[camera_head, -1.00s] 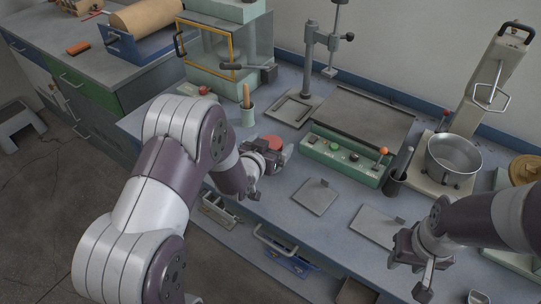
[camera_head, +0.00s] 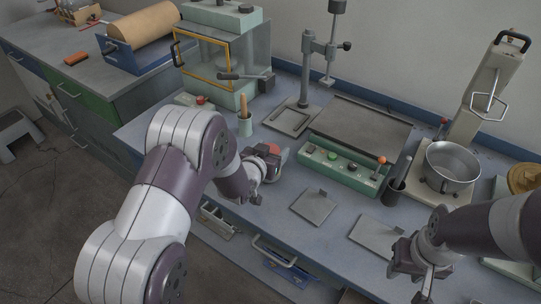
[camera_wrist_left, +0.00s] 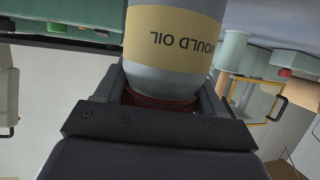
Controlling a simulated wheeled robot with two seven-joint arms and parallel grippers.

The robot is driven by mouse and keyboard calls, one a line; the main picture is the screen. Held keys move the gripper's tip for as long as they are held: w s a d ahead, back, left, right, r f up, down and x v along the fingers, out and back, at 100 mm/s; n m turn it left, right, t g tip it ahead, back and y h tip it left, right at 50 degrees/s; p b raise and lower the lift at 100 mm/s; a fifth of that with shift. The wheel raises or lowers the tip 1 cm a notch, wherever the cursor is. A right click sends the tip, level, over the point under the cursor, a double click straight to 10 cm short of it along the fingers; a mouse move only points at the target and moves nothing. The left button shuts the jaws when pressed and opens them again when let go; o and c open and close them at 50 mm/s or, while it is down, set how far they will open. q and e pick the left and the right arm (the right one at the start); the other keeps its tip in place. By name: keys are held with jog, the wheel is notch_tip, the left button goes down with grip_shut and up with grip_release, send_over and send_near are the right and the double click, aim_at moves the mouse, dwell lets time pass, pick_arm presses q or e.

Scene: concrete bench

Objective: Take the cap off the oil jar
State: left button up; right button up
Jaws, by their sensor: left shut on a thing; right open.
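The oil jar (camera_wrist_left: 172,35) is grey with a yellow label and appears upside down in the left wrist view, its far end cut off by the frame. Its red cap (camera_wrist_left: 160,101) sits between the fingers of my left gripper (camera_wrist_left: 162,92), which is shut on it. In the head view the red cap (camera_head: 274,149) shows at my left gripper (camera_head: 268,165); the gripper hides most of the jar, so I cannot tell whether it touches the bench. My right gripper (camera_head: 408,279) is open and empty over the bench's front right.
Flat plates (camera_head: 313,207) lie on the bench in front. A metal pot (camera_head: 452,166) stands at the right.

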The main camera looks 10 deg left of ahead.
pick_arm(q)
notch_tip(320, 180, up, 3)
jog(key=shift+r, duration=0.15)
jog(key=s+d+r, duration=0.3)
jog(key=d+r, duration=0.4)
jog(key=d, duration=0.4)
jog(key=shift+s+d, duration=0.15)
jog(key=o, duration=0.7)
jog(key=c, duration=1)
